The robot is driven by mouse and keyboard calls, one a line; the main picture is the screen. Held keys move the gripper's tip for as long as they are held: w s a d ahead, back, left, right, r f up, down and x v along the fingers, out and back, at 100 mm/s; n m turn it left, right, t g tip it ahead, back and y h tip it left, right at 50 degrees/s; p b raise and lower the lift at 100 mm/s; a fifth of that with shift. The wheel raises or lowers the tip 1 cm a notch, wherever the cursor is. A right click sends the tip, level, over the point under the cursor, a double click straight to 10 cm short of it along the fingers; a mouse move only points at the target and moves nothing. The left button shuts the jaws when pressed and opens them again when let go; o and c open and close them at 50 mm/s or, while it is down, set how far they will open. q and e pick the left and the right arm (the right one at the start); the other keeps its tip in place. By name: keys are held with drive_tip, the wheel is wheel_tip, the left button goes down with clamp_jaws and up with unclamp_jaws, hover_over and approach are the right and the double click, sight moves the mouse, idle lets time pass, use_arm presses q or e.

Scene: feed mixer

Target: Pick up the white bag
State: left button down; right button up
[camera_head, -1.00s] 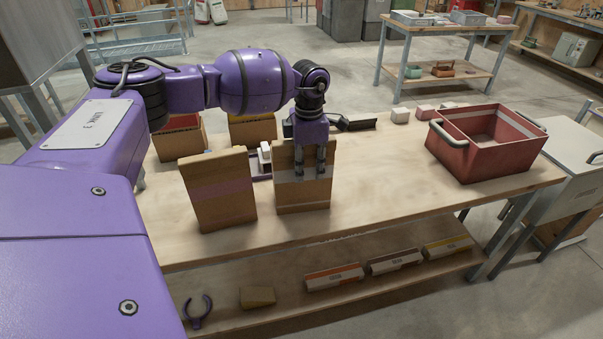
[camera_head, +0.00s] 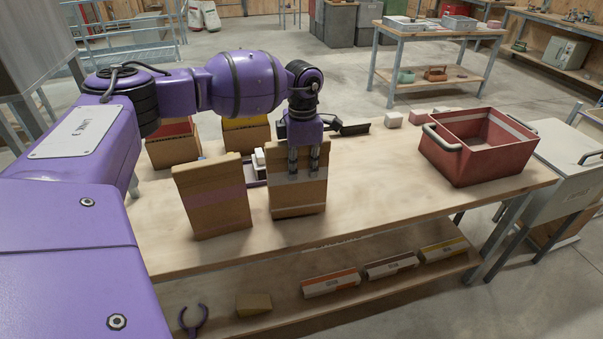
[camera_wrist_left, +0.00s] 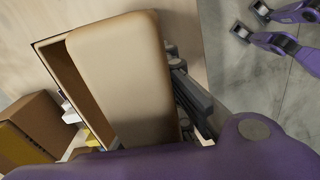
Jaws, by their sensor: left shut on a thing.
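The white bag (camera_head: 298,193) is a tan upright bag with a pale white band near its top. It stands toward the front of the wooden table, right of a similar bag with a pink band (camera_head: 217,200). My left gripper (camera_head: 303,172) comes down over the bag's top edge and is shut on it. Its fingers lie against the front face. In the left wrist view the bag (camera_wrist_left: 125,75) fills the middle, close to the camera, and hides part of the fingers. My right gripper (camera_wrist_left: 251,19) shows over the floor in the wrist view, its fingers apart and empty.
A red crate (camera_head: 473,161) with grey handles stands on the table's right end. Open boxes with red (camera_head: 173,148) and yellow (camera_head: 245,138) contents stand behind the bags. The table (camera_head: 375,190) is clear between the white bag and the crate.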

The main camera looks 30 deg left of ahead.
use_arm(q)
drive_tip(key=s+d+r, duration=0.8)
drive_tip(key=s+r, duration=0.3)
drive_tip(key=shift+s+r, duration=0.25)
drive_tip(key=shift+r, duration=0.15)
